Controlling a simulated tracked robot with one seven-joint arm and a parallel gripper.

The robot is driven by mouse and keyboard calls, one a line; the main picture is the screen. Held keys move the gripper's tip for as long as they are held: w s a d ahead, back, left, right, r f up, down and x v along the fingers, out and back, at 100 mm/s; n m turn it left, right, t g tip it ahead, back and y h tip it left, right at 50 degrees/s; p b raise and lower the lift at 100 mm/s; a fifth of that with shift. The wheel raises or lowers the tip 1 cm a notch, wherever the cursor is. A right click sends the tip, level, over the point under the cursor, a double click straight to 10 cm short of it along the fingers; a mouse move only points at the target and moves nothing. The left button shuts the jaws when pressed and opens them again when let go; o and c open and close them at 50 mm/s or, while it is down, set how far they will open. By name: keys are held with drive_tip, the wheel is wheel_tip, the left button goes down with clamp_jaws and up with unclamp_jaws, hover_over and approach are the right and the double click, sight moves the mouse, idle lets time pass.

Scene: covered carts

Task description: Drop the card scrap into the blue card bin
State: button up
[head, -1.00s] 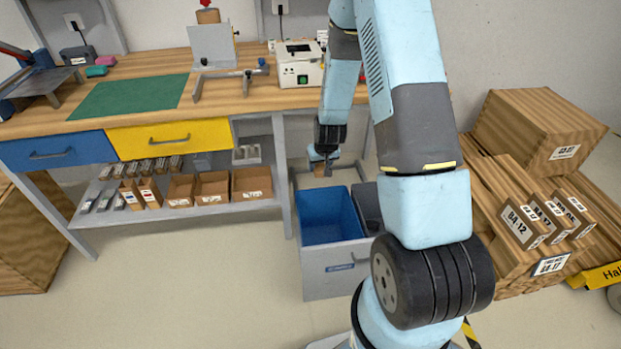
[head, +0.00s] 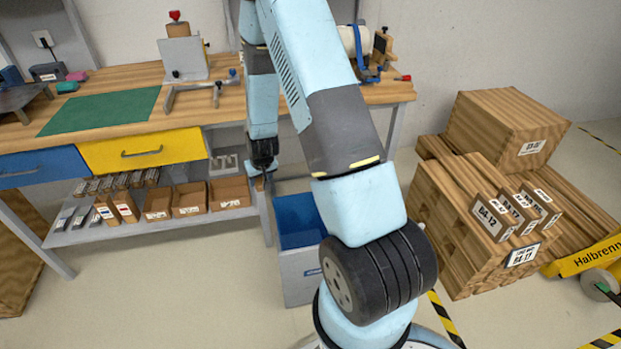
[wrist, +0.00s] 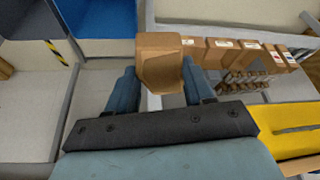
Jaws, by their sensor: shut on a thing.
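The card scrap, a bent brown piece of cardboard (wrist: 160,68), sits between the two blue fingers of my gripper (wrist: 160,88) in the wrist view. My gripper is shut on it. In the head view my gripper (head: 261,178) hangs in front of the bench leg, to the upper left of the blue card bin (head: 300,220). The bin has a blue inside and a grey front with a small blue label. Its right part is hidden behind my arm. In the wrist view the bin's blue inside (wrist: 105,15) shows at the top left, apart from the scrap.
The workbench (head: 120,78) has blue and yellow drawers, and a lower shelf with several open brown boxes (head: 190,200). Grey compartments (wrist: 22,18) stand beside the blue one. Stacked wooden crates (head: 470,220) and a yellow cart are at the right. Floor at the front left is clear.

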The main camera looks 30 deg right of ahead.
drive_tip(key=d+f+m, duration=0.1)
drive_tip(key=d+f, duration=0.2)
drive_tip(key=d, duration=0.4)
drive_tip(key=w+d+f+m+h, duration=0.1)
drive_tip(key=d+f, duration=0.3)
drive_tip(key=d, duration=0.2)
drive_tip(key=d+f+m, duration=0.1)
drive_tip(key=d+f, duration=0.2)
drive_tip(key=d, duration=0.4)
drive_tip(key=shift+f, duration=2.8)
drive_tip(key=o, duration=1.1)
drive_tip(key=shift+r, duration=0.15)
drive_tip(key=v, duration=1.3)
drive_tip(key=shift+a+r, duration=0.2)
drive_tip(key=shift+a, duration=0.05)
